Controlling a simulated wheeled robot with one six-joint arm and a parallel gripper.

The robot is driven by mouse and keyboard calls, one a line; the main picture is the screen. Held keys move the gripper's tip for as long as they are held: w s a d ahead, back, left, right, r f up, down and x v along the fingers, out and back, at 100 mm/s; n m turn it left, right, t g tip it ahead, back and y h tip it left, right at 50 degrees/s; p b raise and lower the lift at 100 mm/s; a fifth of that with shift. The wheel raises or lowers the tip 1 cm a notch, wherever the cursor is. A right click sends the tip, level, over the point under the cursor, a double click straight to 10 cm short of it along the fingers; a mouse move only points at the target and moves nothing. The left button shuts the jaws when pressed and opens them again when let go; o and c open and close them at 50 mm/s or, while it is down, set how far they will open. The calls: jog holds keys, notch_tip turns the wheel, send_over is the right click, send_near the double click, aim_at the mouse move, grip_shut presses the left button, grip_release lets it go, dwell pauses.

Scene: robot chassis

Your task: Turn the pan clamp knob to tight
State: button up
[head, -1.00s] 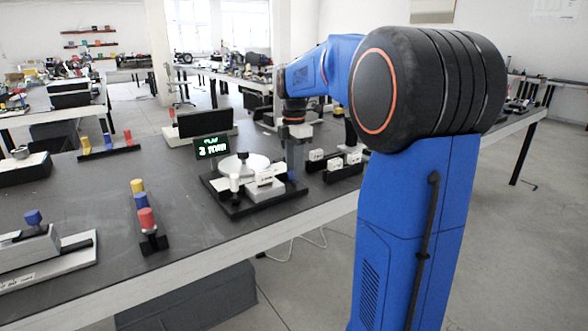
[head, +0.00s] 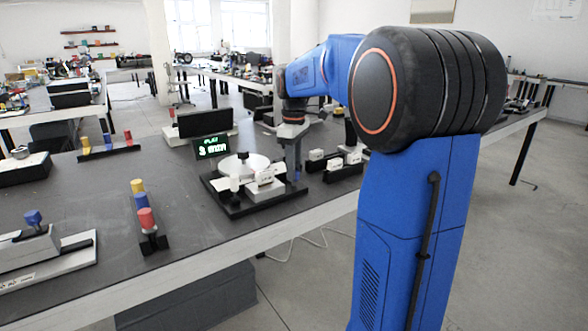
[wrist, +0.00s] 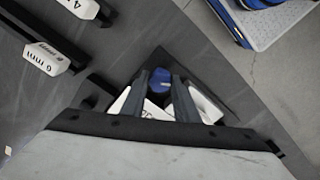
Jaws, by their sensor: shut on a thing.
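The blue clamp knob (wrist: 160,76) shows in the wrist view between the tips of my two dark fingers. My gripper (wrist: 161,86) is shut on it. In the head view my gripper (head: 295,171) points down at the right corner of the black-based fixture (head: 238,209), and the knob is mostly hidden there. The fixture carries a round white pan (head: 244,162) and a white labelled block. A small display (head: 211,147) with green lettering stands behind the pan; its text is too small to read surely.
White labelled blocks (head: 334,164) sit on black holders just right of the fixture; one reads 6 mm in the wrist view (wrist: 43,57). A rack of coloured pegs (head: 146,218) stands to the left. The table between them is clear.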

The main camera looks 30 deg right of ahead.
jog(key=m, duration=0.4)
jog(key=shift+m, duration=0.3)
jog(key=m, duration=0.4)
jog(key=shift+m, duration=0.3)
jog(key=m, duration=0.4)
jog(key=shift+m, duration=2.5)
jog(key=o, duration=1.1)
jog(key=shift+c, duration=0.2)
jog(key=shift+r, duration=0.1)
